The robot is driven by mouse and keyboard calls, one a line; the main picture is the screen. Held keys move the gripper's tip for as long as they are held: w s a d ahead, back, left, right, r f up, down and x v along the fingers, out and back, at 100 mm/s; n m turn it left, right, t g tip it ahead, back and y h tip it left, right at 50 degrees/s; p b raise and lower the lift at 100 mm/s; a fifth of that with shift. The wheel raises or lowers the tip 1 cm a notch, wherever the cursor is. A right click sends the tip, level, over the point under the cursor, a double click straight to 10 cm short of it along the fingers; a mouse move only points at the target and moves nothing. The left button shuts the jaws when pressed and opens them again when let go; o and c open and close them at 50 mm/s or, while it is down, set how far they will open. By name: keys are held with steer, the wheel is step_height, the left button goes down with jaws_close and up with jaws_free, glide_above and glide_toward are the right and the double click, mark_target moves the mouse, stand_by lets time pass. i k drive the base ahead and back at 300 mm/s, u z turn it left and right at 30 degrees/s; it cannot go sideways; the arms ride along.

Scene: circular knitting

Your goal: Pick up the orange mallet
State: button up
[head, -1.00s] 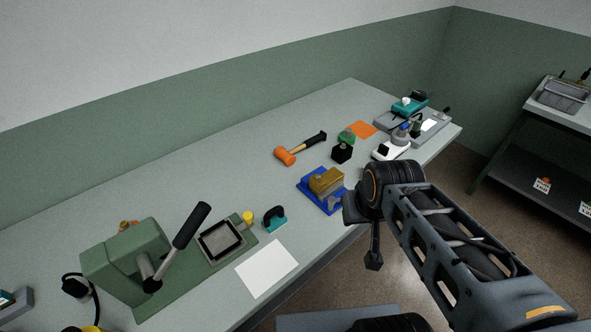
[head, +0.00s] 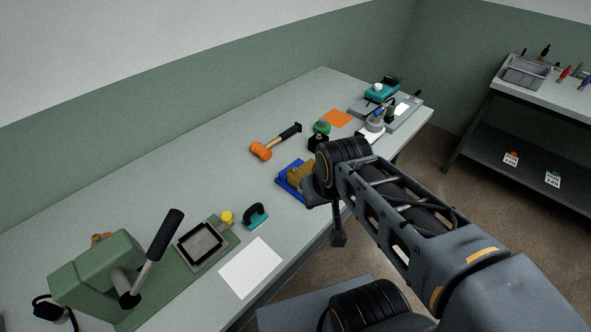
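The orange mallet (head: 261,151) lies on its side on the grey-green workbench (head: 150,196), towards the wall. Its orange head is at the left, and its wooden handle with a black grip (head: 290,131) points to the upper right. My arm comes in from the lower right. A dark part that seems to be my gripper (head: 338,239) hangs down beside the bench's front edge, well apart from the mallet. Its fingers are too small and dark to tell whether they are open or shut.
A blue fixture with a brass-coloured block (head: 290,180) stands between my arm and the mallet. A black block with a green top (head: 319,140) is right of the mallet. A green press (head: 98,277) stands at the left. A second bench (head: 555,92) is at the right.

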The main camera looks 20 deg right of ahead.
mark_target(265, 154)
steer(key=u, duration=3.15)
steer(key=k, duration=1.7)
steer(key=z, duration=1.8)
steer(key=i, duration=1)
steer(key=u, duration=0.05)
